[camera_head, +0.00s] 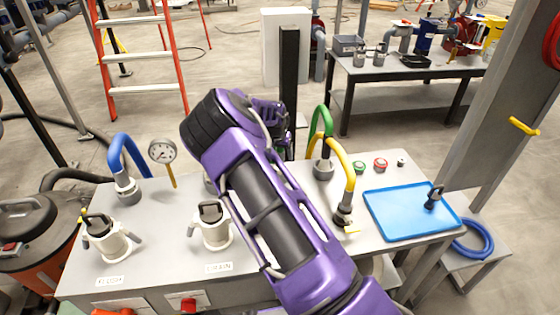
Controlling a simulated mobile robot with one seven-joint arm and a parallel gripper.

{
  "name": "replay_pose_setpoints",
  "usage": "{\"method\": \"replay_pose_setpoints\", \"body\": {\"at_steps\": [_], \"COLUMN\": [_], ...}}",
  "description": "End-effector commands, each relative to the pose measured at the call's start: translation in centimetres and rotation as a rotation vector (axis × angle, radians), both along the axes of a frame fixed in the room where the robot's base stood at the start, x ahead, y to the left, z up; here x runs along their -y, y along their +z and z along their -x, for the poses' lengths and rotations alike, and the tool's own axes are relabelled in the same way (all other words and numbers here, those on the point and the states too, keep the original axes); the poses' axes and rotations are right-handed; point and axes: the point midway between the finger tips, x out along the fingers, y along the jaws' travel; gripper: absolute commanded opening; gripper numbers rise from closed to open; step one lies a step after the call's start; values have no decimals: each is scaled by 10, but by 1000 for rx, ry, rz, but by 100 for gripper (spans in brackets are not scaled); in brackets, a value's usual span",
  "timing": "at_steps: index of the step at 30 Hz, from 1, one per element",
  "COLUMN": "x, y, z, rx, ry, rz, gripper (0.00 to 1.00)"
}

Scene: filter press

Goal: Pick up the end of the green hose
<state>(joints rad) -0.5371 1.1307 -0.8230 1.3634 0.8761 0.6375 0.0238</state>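The green hose (321,119) is a short upright arch right of my arm, at the back of the grey table. Its near end runs down to a grey fitting (323,168) on the tabletop; its other end is hard to make out behind the yellow hose. My purple and black arm crosses the middle of the view. My gripper (277,122) seems to be the small purple and dark part beyond the wrist, left of the green hose and apparently apart from it. Its fingers are mostly hidden, so I cannot tell whether they are open.
A yellow hose (346,168) arches close beside the green one. A blue hose (127,146), a gauge (162,151) and white ports (107,243) are left. A blue tray (390,222) holds a black fitting (434,197). A dark post (289,80) rises behind the gripper.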

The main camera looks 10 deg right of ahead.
Motion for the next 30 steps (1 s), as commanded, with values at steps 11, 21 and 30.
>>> {"method": "replay_pose_setpoints", "body": {"at_steps": [11, 21, 30], "x": [0, 0, -1], "y": [0, 1, 36], "z": [0, 0, -1], "rx": [0, 1, 5], "ry": [0, 0, 1], "rz": [0, 0, -2], "gripper": [3, 0, 0]}}
